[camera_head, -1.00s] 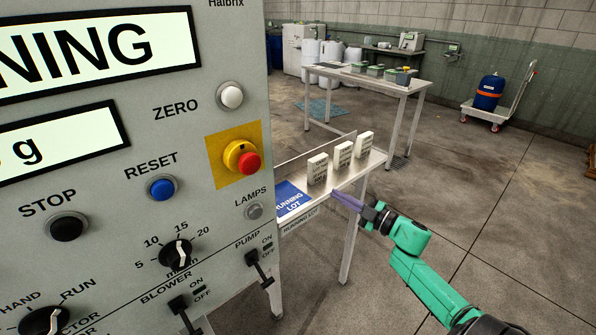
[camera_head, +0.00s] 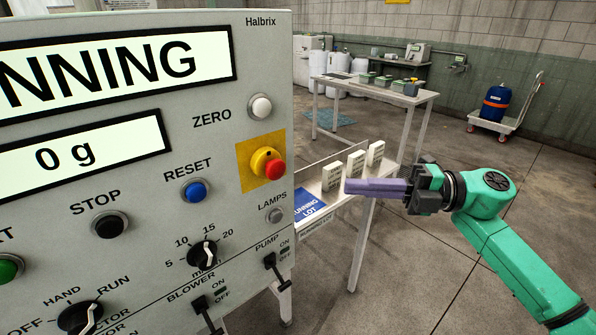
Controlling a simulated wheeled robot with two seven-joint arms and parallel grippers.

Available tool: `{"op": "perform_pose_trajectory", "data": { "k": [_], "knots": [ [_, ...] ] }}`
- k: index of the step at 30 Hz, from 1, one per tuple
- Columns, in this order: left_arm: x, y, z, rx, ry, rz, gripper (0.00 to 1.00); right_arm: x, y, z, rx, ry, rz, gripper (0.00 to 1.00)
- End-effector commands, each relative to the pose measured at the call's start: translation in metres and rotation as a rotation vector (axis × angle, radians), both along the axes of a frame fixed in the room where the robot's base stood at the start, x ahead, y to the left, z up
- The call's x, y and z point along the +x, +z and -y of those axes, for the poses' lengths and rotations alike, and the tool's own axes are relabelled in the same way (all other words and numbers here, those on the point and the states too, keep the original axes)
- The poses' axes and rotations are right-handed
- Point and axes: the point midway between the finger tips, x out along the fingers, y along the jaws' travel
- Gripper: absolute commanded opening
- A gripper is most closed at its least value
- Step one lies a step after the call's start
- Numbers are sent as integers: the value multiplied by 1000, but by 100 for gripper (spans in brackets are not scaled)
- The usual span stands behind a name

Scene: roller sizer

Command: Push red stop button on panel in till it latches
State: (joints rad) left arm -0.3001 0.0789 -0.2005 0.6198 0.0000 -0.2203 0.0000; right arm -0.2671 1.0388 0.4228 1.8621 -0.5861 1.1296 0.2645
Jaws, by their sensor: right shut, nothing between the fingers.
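The red stop button (camera_head: 274,169) sits in a yellow collar on a yellow square plate (camera_head: 247,176), on the right part of the grey panel (camera_head: 150,190). It stands out from the panel face. My right gripper (camera_head: 348,187) is shut and empty, its purple fingers pointing left toward the panel. Its tips are to the right of the red button and a little lower in the picture, apart from it. My left gripper is not in view.
A black button (camera_head: 110,225) labelled STOP, a blue RESET button (camera_head: 194,191), a white ZERO button (camera_head: 260,107), knobs and switches share the panel. A narrow shelf table (camera_head: 335,205) with several white blocks stands behind my right gripper.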

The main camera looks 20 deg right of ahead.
Motion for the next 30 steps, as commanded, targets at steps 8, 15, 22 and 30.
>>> {"op": "perform_pose_trajectory", "data": {
  "k": [8, 15, 22, 30],
  "knots": [
    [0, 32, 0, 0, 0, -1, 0, 23, 8, -55, 1, 2, 3, 0],
    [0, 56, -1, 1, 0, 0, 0, 53, 8, -84, 4, -2, 4, 0],
    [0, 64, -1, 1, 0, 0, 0, 70, 2, -92, 2, -1, 1, 0],
    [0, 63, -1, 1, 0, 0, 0, 70, 0, -92, 1, -1, -1, 0]
  ]
}}
